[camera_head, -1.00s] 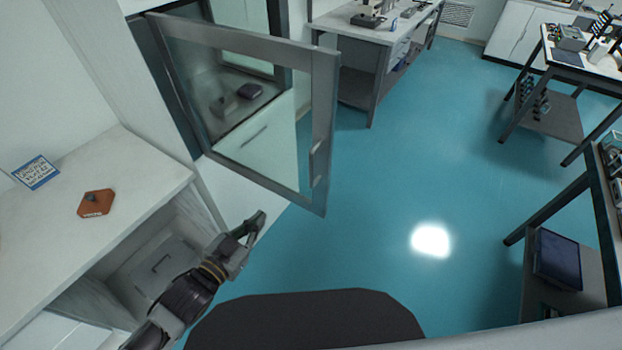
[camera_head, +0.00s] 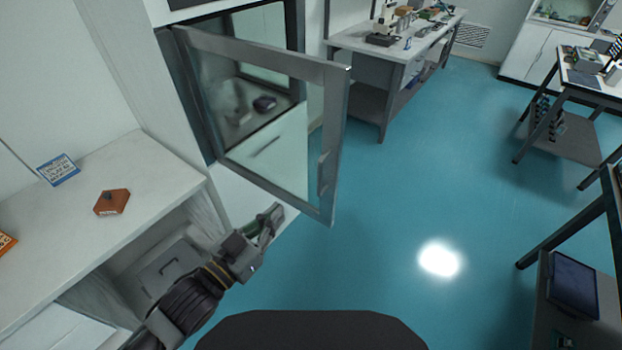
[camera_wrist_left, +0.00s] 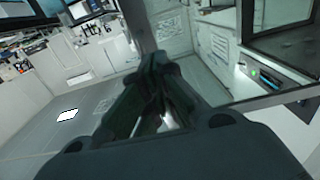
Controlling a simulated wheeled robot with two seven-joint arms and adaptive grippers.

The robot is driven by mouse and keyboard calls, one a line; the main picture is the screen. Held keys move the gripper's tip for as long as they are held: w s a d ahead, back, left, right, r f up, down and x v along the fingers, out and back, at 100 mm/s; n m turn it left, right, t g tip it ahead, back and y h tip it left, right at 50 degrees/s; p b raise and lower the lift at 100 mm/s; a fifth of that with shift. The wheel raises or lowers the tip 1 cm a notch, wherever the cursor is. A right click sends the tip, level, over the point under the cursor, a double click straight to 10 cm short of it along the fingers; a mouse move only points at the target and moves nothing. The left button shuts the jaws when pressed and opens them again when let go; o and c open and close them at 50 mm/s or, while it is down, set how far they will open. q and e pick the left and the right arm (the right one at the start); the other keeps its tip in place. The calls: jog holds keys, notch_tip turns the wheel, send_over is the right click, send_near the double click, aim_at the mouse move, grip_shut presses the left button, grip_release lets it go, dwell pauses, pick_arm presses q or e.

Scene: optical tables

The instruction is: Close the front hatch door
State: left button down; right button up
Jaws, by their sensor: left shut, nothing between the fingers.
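The front hatch door (camera_head: 333,155) is a grey-framed glass panel hinged on its left side. It stands swung out from the cabinet opening, with a handle (camera_head: 323,173) on its right frame. Part of the door also shows in the left wrist view (camera_wrist_left: 278,97). My left gripper (camera_head: 277,214) is in front of and below the door, left of its lower right corner. It is shut and empty and appears apart from the door. In the left wrist view its fingers (camera_wrist_left: 155,75) point ahead. My right gripper is not in view.
A white counter (camera_head: 150,160) at the left carries an orange block (camera_head: 111,202) and a blue-edged card (camera_head: 58,169). A dark item (camera_head: 264,104) shows inside the cabinet. Workbenches (camera_head: 400,45) stand behind and at the right. The teal floor (camera_head: 430,190) between is clear.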

pick_arm(q)
jog(key=shift+w, duration=0.2)
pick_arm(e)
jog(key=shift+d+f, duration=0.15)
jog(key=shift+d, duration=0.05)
pick_arm(q)
jog(key=shift+w+d, duration=0.1)
jog(key=shift+d, duration=0.05)
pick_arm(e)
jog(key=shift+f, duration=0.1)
pick_arm(q)
jog(key=shift+b+x, duration=3.35)
jog(key=shift+x, duration=3.3)
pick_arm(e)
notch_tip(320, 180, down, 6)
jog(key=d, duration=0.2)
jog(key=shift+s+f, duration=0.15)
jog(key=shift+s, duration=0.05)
